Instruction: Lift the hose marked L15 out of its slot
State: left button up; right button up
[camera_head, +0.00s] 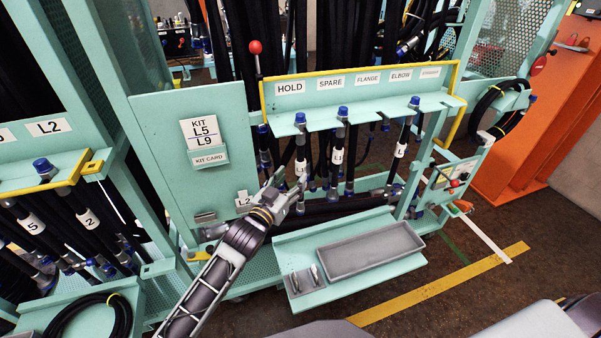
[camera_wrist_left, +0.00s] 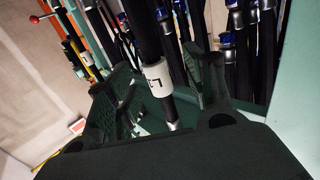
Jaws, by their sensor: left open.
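Black hoses with white sleeve labels hang from the teal slotted rack (camera_head: 375,109). The labels start with L, but their full numbers are too small or turned away, so I cannot tell which one is L15. One labelled hose (camera_head: 301,168) hangs below HOLD, a second (camera_head: 337,157) beside it, a third (camera_head: 400,150) further right. My left gripper (camera_head: 290,191) is open at the lower part of the left hose. In the left wrist view, a hose with a white label (camera_wrist_left: 156,78) passes between the open fingers (camera_wrist_left: 160,100). My right gripper is out of view.
A grey tray (camera_head: 370,250) sits on a teal shelf below the rack. A kit-card panel (camera_head: 165,150) stands left of the hoses. Left of it is another rack with labelled hoses (camera_head: 90,220). More hoses crowd close behind. An orange structure (camera_head: 545,120) stands right.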

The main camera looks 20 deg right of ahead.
aim_at(299, 175)
pick_arm(q)
jog(key=shift+w+d, duration=0.2)
jog(key=shift+d, duration=0.05)
jog(key=shift+w+d, duration=0.3)
jog(key=shift+d, duration=0.25)
jog(key=shift+w+d+f+p, duration=0.1)
jog(key=shift+w+d+p, duration=0.3)
jog(key=shift+d, duration=0.25)
jog(key=shift+w+d, duration=0.4)
jog(key=shift+w, duration=0.1)
jog(key=shift+w+d, duration=0.15)
jog(key=shift+w, duration=0.1)
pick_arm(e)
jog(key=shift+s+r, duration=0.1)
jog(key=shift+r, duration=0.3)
pick_arm(q)
jog(key=shift+c, duration=0.2)
